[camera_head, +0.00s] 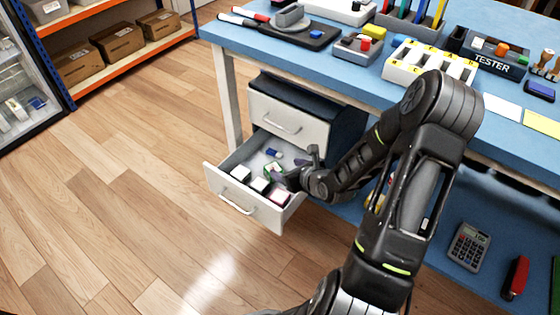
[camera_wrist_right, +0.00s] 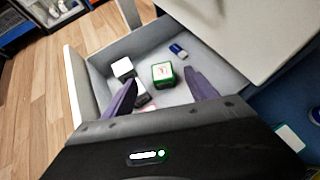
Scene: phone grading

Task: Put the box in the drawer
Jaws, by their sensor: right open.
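The open lower drawer (camera_head: 232,203) of a cabinet under the blue workbench holds several small white-topped boxes. A green box with a white top (camera_wrist_right: 162,74) lies on the drawer floor in the right wrist view, just beyond the gap between my fingertips; it also shows in the head view (camera_head: 271,168). My right gripper (camera_wrist_right: 162,92) is open inside or just over the drawer, with its two dark fingers apart and nothing held between them. In the head view my right gripper (camera_head: 297,167) partly hides the drawer's right side. My left gripper is not in view.
Another white-topped box (camera_wrist_right: 122,68) and a blue-and-white item (camera_wrist_right: 178,51) lie in the drawer. The upper drawer (camera_head: 287,122) above is shut. The blue workbench (camera_head: 250,37) carries trays and tools. Wooden floor left of the drawer is clear.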

